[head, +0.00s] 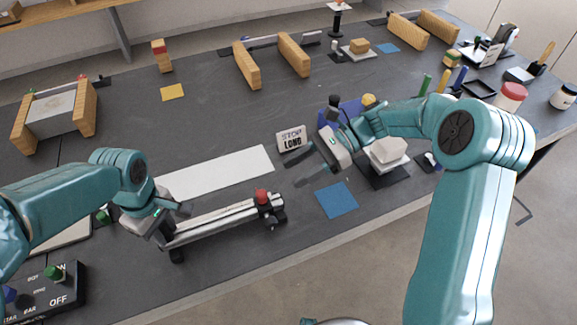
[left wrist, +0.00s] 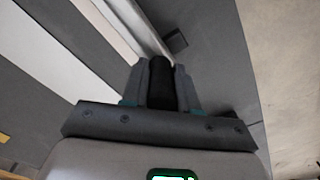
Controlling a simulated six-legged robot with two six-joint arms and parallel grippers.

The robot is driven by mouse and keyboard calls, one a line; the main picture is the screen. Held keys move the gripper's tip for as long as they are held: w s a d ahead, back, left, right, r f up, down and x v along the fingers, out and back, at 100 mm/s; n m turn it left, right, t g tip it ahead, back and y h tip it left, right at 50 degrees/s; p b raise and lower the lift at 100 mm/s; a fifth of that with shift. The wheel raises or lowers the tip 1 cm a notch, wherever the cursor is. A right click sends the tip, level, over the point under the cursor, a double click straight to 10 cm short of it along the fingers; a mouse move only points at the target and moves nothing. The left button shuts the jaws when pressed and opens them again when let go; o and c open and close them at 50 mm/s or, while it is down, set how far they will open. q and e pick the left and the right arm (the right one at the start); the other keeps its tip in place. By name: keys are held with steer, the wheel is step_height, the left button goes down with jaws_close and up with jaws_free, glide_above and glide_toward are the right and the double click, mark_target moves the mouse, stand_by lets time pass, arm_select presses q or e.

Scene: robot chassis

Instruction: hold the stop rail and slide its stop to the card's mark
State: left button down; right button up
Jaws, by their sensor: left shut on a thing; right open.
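The stop rail (head: 215,219) lies across the front of the table, pale on dark feet. Its stop, a dark block with a red knob (head: 261,196), is at the rail's right end. My left gripper (head: 172,212) is at the rail's left end. In the left wrist view, its fingers (left wrist: 161,84) are shut on a black upright part, seemingly the rail's handle, with the pale rail (left wrist: 132,28) running beyond. My right gripper (head: 287,171) is open and empty, just in front of the card, apart from the stop.
A white strip (head: 215,174) lies behind the rail. A blue square (head: 337,200) lies right of the stop. A pale block on a dark mat (head: 382,174) is under my right arm. A black switch box (head: 52,286) is at front left.

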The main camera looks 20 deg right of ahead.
arm_select(q)
steer(key=c, duration=0.8)
jaws_free()
